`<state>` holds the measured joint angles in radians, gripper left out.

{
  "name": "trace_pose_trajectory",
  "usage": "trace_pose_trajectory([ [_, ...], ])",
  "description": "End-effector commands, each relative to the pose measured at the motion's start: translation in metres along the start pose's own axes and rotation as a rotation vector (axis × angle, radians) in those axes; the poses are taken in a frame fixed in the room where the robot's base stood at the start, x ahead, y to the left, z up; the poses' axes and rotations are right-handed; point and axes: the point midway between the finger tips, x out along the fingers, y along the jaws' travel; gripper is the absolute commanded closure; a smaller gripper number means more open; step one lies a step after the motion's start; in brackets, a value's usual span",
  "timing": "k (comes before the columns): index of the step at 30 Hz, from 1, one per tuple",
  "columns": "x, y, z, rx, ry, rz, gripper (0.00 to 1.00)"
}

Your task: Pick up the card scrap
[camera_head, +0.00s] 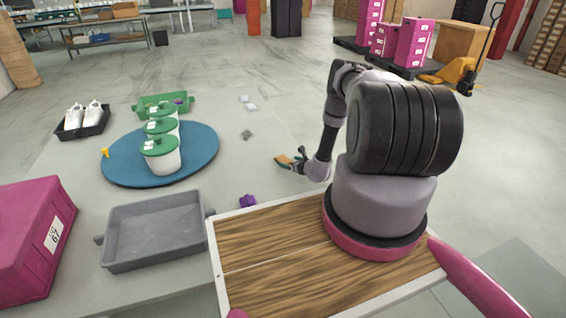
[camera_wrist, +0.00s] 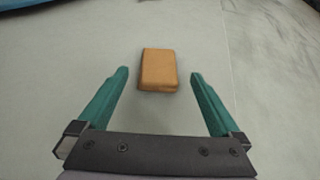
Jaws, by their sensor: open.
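The card scrap (camera_wrist: 158,69) is a small tan-brown block lying on the grey table. In the wrist view it sits just beyond and between the fingertips of my gripper (camera_wrist: 158,76), with a gap on each side. My gripper has two teal fingers and is open and empty. In the head view my gripper (camera_head: 294,161) is low over the right part of the table, and an orange-brown patch there looks like the card scrap (camera_head: 283,160), partly hidden by the fingers.
A small dark grey piece (camera_head: 247,134), pale pieces (camera_head: 250,106) and a purple piece (camera_head: 248,201) lie nearby. To the left are a grey tray (camera_head: 155,262), a blue round mat (camera_head: 200,158) with white green-lidded tubs (camera_head: 160,160), and a green crate (camera_head: 150,103). The table's right edge is close.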

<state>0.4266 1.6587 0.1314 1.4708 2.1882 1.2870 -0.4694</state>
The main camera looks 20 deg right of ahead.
Motion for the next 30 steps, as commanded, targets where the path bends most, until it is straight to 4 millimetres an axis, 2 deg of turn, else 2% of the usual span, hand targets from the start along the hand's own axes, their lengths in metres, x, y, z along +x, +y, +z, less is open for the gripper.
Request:
trace_pose_trajectory([
  [9,0.044,0.002,0.000,-0.002,-0.002,0.001,0.00],
  [18,0.050,0.002,0.000,0.000,0.000,0.001,0.00],
  [19,0.050,0.002,0.000,0.000,0.000,0.001,0.04],
  [25,0.049,0.002,0.000,0.000,0.000,0.001,0.80],
  [30,0.049,0.002,0.000,-0.001,0.000,0.001,0.81],
])
